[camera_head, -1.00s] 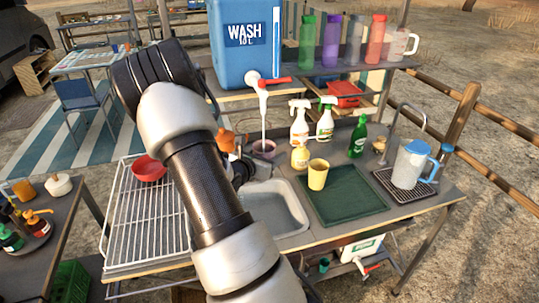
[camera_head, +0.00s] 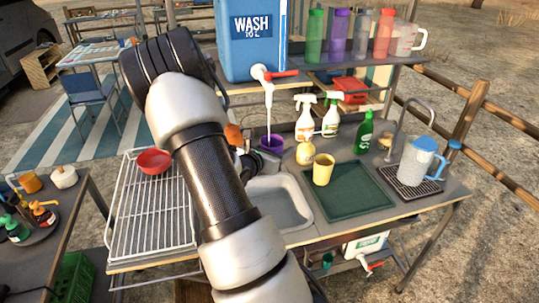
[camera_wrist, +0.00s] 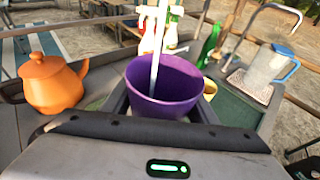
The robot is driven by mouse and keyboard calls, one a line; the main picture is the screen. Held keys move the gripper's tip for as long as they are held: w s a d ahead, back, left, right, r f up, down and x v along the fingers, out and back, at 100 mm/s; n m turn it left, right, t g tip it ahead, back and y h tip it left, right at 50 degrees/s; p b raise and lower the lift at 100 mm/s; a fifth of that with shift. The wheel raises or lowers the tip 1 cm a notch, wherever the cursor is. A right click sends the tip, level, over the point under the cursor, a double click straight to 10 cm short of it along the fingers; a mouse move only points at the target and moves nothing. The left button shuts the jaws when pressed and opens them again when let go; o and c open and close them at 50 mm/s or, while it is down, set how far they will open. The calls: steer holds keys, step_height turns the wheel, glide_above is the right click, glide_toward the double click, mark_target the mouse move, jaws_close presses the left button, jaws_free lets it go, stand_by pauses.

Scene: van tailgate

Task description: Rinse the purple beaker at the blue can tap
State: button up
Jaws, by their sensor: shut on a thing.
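The purple beaker (camera_head: 272,143) is under the blue can (camera_head: 252,40) labelled WASH. The can's tap (camera_head: 264,74) has a white spout and a red lever, and a pale stream runs down from it into the beaker. In the wrist view the beaker (camera_wrist: 165,85) is upright and the stream enters its open mouth. My gripper (camera_wrist: 160,112) is shut on the beaker, with dark fingers at its sides. In the head view my arm hides most of the gripper. The beaker's inside bottom is hidden.
A sink basin (camera_head: 282,205) lies in front, with a green tray (camera_head: 345,192) and yellow cup (camera_head: 323,169) to its right. Spray bottles (camera_head: 304,118) stand close right of the beaker. An orange teapot (camera_wrist: 52,82) is left of it. A wire rack (camera_head: 150,215) holds a red bowl (camera_head: 154,161).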

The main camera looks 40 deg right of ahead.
steer(key=shift+w+a, duration=0.2)
steer(key=shift+w, duration=0.2)
steer(key=shift+s+a, duration=0.15)
steer(key=shift+a, duration=0.25)
steer(key=shift+s+a, duration=0.5)
steer(key=shift+a, duration=0.6)
steer(key=shift+s+a, duration=0.55)
steer(key=shift+a, duration=0.5)
steer(key=shift+s+a, duration=0.5)
steer(key=shift+a, duration=0.6)
steer(key=shift+s+a+r+p, duration=0.3)
steer(key=shift+a+r+p, duration=0.25)
steer(key=shift+a+r, duration=0.3)
steer(key=shift+s+a+r+p, duration=0.35)
steer(key=shift+a+r+p, duration=0.1)
steer(key=shift+a+r, duration=0.2)
steer(key=shift+s+a+r+p, duration=0.4)
steer(key=shift+a+r, duration=0.1)
steer(key=shift+a, duration=0.25)
